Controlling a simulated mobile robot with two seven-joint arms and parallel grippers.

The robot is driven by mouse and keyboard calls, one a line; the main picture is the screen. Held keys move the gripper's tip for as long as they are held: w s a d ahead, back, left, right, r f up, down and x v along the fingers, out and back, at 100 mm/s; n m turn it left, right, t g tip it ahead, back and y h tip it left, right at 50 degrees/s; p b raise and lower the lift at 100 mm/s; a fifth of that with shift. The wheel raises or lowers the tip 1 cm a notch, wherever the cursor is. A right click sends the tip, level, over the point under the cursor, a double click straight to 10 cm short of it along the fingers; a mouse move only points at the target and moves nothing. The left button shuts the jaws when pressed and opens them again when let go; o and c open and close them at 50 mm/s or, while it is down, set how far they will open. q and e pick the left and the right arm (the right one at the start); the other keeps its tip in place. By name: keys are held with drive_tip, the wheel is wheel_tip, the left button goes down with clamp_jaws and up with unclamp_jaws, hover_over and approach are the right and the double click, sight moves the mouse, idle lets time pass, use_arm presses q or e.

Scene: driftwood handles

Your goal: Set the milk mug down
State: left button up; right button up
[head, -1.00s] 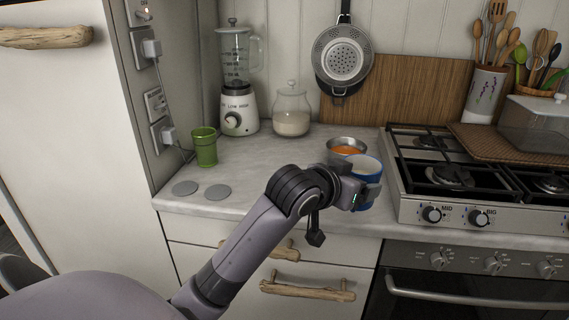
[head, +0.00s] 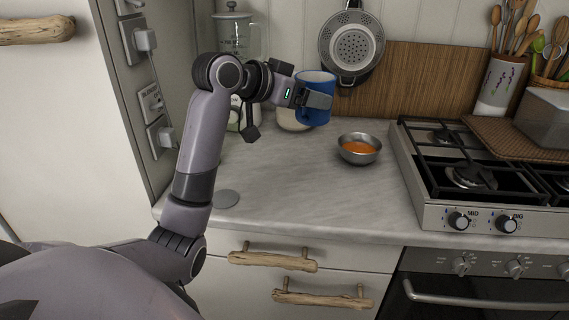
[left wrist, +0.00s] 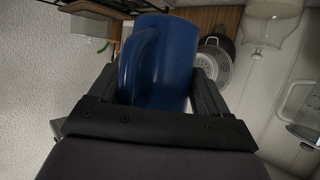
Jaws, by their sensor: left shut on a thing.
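The milk mug is a blue mug (head: 315,100) with a pale inside. My left gripper (head: 306,98) is shut on it and holds it up above the back of the counter, in front of the glass jar. The mug looks roughly upright in the head view. In the left wrist view the blue mug (left wrist: 160,62) fills the space between the two fingers (left wrist: 165,90), with its handle toward the picture's left. What the mug holds cannot be seen. My right gripper is not in view.
A metal bowl (head: 359,149) with orange contents stands on the counter (head: 300,190) left of the gas stove (head: 470,180). The blender (head: 236,40) and jar (head: 293,118) are partly hidden. The middle counter is clear.

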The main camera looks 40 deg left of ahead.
use_arm(q)
drive_tip(key=shift+a+r, duration=0.35)
drive_tip(key=shift+a, duration=0.1)
wheel_tip(320, 180, down, 20)
drive_tip(key=shift+r+b, duration=0.1)
drive_tip(key=shift+b, duration=0.45)
drive_tip(key=o, duration=1.5)
drive_tip(key=shift+f, duration=0.2)
drive_tip(key=shift+r, duration=0.15)
drive_tip(key=v, duration=1.2)
